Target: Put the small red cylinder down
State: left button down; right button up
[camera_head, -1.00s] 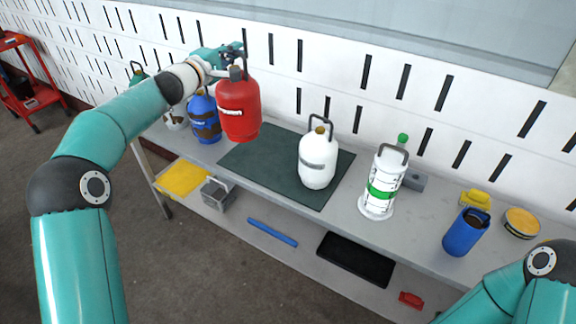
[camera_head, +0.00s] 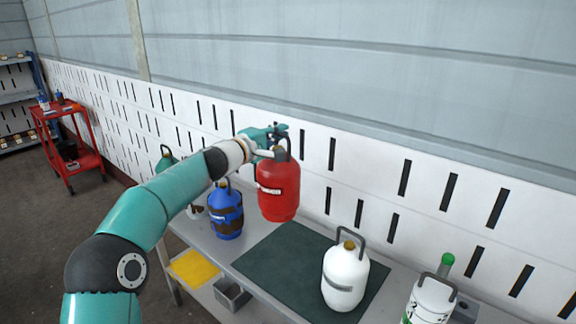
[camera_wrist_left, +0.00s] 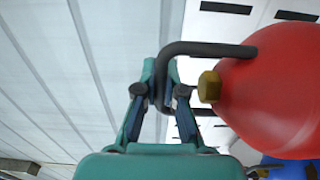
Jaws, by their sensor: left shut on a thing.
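The small red cylinder (camera_head: 278,190) hangs upright from my left gripper (camera_head: 277,136), above the back left part of the dark green mat (camera_head: 285,268). In the left wrist view my left gripper (camera_wrist_left: 165,90) is shut on the dark handle of the red cylinder (camera_wrist_left: 275,90), beside its brass valve. The cylinder's base appears clear of the bench, though the exact gap is hard to tell. My right gripper is out of view.
A blue cylinder (camera_head: 226,213) stands left of the mat on the grey bench (camera_head: 245,298). A white cylinder (camera_head: 345,277) stands on the mat's right part. A white-and-green cylinder (camera_head: 428,304) stands further right. The mat's left and middle are bare. The slotted white wall (camera_head: 335,190) is close behind.

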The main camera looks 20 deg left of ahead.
pick_arm(q)
jog(key=shift+d+f+b, duration=0.2)
jog(key=shift+f+b, duration=1.55)
jog(key=shift+f, duration=7.7)
jog(key=c, duration=1.5)
grip_release()
jog(key=shift+f, duration=0.3)
jog(key=shift+o, duration=1.1)
jog(key=shift+s, duration=0.1)
